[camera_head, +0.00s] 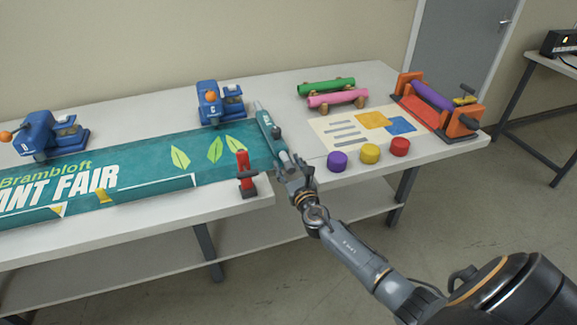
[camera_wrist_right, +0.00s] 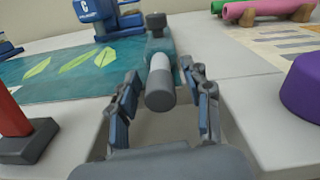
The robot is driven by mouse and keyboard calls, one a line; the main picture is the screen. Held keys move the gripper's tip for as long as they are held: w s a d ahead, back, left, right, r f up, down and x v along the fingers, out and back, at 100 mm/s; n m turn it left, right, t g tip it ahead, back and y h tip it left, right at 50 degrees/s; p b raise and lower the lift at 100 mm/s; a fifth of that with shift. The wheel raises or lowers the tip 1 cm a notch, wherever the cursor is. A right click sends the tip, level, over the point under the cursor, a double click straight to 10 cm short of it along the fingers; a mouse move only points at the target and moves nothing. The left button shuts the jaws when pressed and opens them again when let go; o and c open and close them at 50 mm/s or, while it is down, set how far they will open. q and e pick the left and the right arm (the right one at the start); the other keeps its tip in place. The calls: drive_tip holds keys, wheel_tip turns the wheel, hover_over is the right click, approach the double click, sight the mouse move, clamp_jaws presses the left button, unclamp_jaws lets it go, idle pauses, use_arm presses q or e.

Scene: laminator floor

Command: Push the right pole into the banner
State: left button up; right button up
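The teal banner (camera_head: 225,160) lies flat on the long white table; its right end also shows in the right wrist view (camera_wrist_right: 70,75). The right pole lies along that end, mostly covered by a teal sleeve. Its pale tip (camera_head: 257,106) sticks out at the far side, and its near end, with a grey cap (camera_wrist_right: 160,90), sticks out towards me. My right gripper (camera_head: 287,163) is at this near end. In the wrist view its fingers (camera_wrist_right: 163,108) stand apart on either side of the cap, with visible gaps. My left gripper is not in view.
Blue presses (camera_head: 215,105) line the back. Purple (camera_head: 337,162), yellow and red pucks, a printed sheet and an orange roller stand (camera_head: 437,105) are to the right.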

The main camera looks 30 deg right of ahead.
drive_tip(key=shift+s, duration=0.1)
drive_tip(key=v, duration=1.1)
drive_tip(key=shift+s, duration=0.4)
